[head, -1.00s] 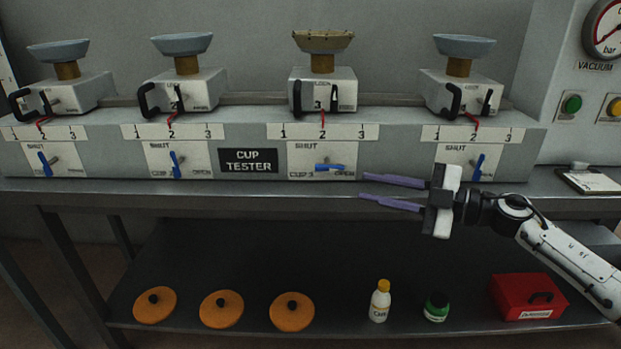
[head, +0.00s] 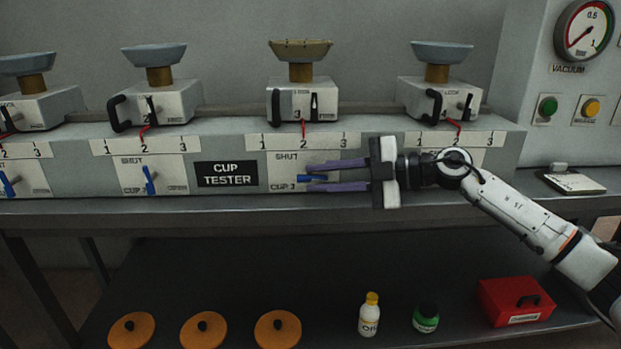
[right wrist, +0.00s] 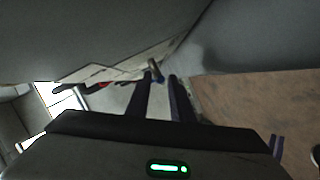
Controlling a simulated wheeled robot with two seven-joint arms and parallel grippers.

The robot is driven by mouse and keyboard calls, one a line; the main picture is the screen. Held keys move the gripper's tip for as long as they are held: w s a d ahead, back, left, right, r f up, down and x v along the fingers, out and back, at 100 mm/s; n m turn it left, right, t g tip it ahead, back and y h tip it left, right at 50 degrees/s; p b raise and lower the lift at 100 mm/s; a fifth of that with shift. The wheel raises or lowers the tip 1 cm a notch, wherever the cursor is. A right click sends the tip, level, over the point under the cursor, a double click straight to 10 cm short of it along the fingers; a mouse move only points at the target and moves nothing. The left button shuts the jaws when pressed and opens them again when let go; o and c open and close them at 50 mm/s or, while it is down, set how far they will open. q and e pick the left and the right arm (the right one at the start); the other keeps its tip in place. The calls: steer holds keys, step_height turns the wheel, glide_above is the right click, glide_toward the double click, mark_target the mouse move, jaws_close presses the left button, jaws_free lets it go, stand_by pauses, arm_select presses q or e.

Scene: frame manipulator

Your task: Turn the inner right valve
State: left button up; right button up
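The inner right valve has a blue lever (head: 314,178) lying horizontal on the white SHUT/OPEN plate of the third unit from the left. My right gripper (head: 322,176) reaches in from the right with its purple fingers apart, one above and one below the lever in the head view. The lever shows between them, and I cannot tell whether they touch it. My left gripper is not in view.
Other blue levers (head: 149,180) sit on the units to the left. My right arm hides the far-right unit's valve. A vacuum gauge (head: 585,30) is at upper right. The lower shelf (head: 240,270) holds orange discs (head: 278,329), a bottle (head: 369,314), a green jar (head: 426,318) and a red box (head: 515,301).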

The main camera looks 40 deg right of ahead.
steer(key=shift+x, duration=0.85)
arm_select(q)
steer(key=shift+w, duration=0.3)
arm_select(e)
steer(key=shift+w+a+f, duration=0.15)
steer(key=shift+w+a, duration=0.15)
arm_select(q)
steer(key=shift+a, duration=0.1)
